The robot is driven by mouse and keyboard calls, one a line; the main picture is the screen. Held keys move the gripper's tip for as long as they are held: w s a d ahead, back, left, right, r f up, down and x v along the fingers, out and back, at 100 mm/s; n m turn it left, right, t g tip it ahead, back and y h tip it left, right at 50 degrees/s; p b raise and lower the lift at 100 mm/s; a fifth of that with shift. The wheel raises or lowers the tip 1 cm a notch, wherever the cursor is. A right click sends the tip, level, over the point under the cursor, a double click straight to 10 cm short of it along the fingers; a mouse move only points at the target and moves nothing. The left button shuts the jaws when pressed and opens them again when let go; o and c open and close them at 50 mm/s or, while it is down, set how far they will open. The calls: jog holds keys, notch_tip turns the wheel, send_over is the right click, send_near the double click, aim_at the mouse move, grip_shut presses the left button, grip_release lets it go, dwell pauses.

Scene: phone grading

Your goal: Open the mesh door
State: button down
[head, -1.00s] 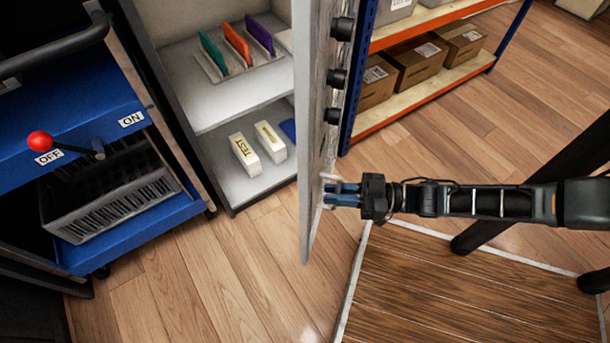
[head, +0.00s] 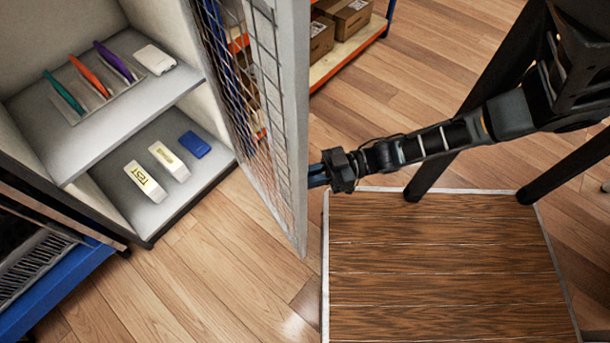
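The mesh door (head: 262,110) stands swung out from the light-grey cabinet (head: 70,30), and the cabinet's front is uncovered. Its wire mesh and pale frame are seen at an angle. My gripper (head: 318,175) is at the door's outer edge, low on its right side. The fingertips are partly hidden behind the door's frame, so I cannot tell whether they are closed on a handle.
Inside the cabinet are green, orange and purple upright items (head: 92,76), a white item (head: 154,59), two white boxes (head: 157,171) and a blue item (head: 195,144). A shelf with cartons (head: 345,15) stands behind the door. A wooden platform (head: 440,265) lies at right; floor in front is clear.

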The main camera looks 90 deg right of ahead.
jog(key=shift+s+d, duration=0.1)
jog(key=shift+d, duration=0.15)
jog(key=c, duration=1.3)
grip_release()
jog(key=shift+s, duration=0.1)
